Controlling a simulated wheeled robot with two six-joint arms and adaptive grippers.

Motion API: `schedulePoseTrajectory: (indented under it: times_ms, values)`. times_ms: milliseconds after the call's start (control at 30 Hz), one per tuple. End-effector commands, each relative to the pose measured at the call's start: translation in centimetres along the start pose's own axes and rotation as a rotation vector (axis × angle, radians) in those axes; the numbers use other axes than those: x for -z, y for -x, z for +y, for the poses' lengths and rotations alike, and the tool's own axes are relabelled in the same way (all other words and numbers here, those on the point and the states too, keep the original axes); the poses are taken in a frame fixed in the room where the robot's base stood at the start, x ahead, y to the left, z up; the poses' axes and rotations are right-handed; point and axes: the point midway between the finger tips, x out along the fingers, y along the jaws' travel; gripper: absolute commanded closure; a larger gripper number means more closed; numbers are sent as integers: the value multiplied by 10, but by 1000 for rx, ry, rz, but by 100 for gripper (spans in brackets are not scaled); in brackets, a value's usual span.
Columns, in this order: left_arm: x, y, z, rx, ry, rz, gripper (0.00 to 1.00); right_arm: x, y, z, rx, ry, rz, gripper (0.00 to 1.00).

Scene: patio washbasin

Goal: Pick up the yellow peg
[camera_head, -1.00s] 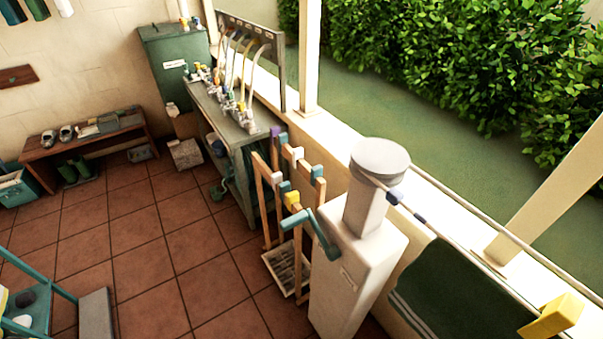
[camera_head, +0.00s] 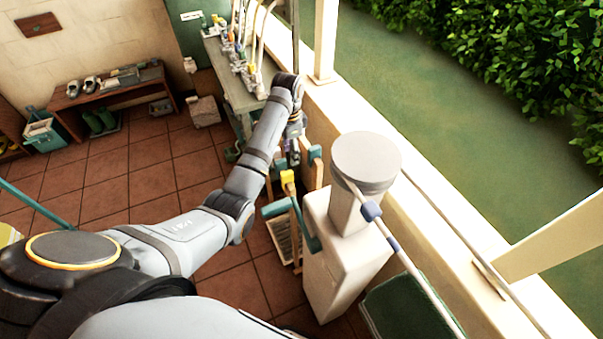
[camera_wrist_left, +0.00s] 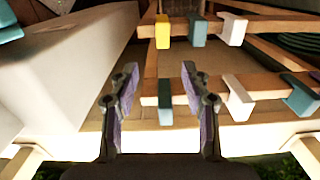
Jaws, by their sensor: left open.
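The yellow peg (camera_head: 287,177) sits on a wooden rail of the rack beside the white pillar. In the left wrist view the yellow peg (camera_wrist_left: 162,31) is near the top, with a teal peg (camera_wrist_left: 197,31) and a white peg (camera_wrist_left: 232,31) to its right. My left gripper (camera_wrist_left: 160,88) is open and empty, its two fingers apart. In the picture it lies below the yellow peg and does not touch it. In the head view the left gripper (camera_head: 293,152) is over the rack, partly hidden by its own wrist. My right gripper is not in view.
A second rail with a teal peg (camera_wrist_left: 165,102) and a white peg (camera_wrist_left: 238,98) passes beyond the fingers. The white pillar (camera_head: 345,245) with its round top stands close to the right of the rack. A counter with taps (camera_head: 235,75) is behind.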

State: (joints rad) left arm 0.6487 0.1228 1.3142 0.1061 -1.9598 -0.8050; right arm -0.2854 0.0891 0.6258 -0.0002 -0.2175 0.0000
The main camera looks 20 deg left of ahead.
Motion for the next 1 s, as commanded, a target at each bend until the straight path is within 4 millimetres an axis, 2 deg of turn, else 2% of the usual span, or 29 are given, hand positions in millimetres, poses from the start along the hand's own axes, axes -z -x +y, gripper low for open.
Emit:
schedulePoseTrajectory:
  times_ms: [67,167,367,500,667,833,900,1000]
  values:
    - [-1,5,0,-3,-7,-3,53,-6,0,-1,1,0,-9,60]
    - [-1,0,1,-5,-7,-5,53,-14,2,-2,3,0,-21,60]
    - [-2,-34,1,-6,-6,-6,53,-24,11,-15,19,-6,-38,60]
    - [-2,-48,0,-4,-6,-4,53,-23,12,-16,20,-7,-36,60]
    - [-4,-53,0,-5,-5,-6,53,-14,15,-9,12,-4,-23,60]
    - [-15,-78,-4,-7,-3,-7,53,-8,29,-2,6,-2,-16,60]
    - [-13,-91,-4,-6,-4,-5,53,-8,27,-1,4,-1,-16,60]
    - [-13,-100,-4,-4,-4,-4,53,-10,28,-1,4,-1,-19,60]
